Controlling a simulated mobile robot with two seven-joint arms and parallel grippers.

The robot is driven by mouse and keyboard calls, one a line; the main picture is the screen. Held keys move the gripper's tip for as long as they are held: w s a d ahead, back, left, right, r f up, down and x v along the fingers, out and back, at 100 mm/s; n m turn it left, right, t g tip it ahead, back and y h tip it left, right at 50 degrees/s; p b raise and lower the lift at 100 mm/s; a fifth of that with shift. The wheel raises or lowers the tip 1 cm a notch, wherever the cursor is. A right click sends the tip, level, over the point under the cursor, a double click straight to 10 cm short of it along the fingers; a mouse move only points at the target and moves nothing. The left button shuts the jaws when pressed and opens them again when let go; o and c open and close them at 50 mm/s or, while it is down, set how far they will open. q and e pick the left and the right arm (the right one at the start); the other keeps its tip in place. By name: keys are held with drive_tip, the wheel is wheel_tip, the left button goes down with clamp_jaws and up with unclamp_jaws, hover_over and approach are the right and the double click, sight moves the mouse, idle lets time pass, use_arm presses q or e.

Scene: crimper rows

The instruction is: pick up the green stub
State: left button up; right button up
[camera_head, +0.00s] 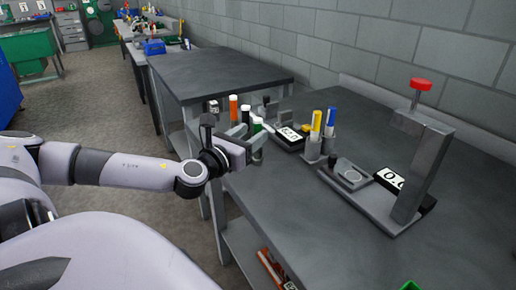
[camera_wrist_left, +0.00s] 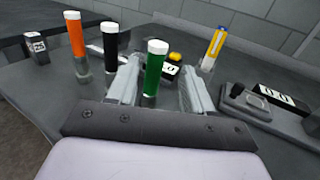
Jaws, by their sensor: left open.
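The green stub (camera_wrist_left: 154,72) is an upright green cylinder with a white top, seen in the left wrist view between the two fingers of my left gripper (camera_wrist_left: 160,80). In the head view the green stub (camera_head: 257,127) is partly hidden by my left gripper (camera_head: 250,138), which is at the near left end of the workbench. The gripper is open, with a visible gap between each finger and the stub in the wrist view. Whether the fingers are level with the stub is hard to tell. My right gripper is not in view.
An orange stub (camera_wrist_left: 74,35) and a black stub (camera_wrist_left: 110,45) stand upright left of the green one. Yellow and blue markers (camera_head: 316,121) stand in grey holders farther right. A press with a red knob (camera_head: 421,84) stands at the right. The bench front (camera_head: 290,195) is clear.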

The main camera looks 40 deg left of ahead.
sight(255, 126)
use_arm(q)
drive_tip(key=w, duration=0.1)
drive_tip(key=w+a+r, duration=0.1)
drive_tip(key=shift+w+a, duration=0.1)
drive_tip(key=shift+w, duration=0.3)
drive_tip(key=shift+w+a+f+p, duration=0.15)
drive_tip(key=shift+w+p, duration=0.2)
drive_tip(key=shift+w, duration=0.45)
clamp_jaws()
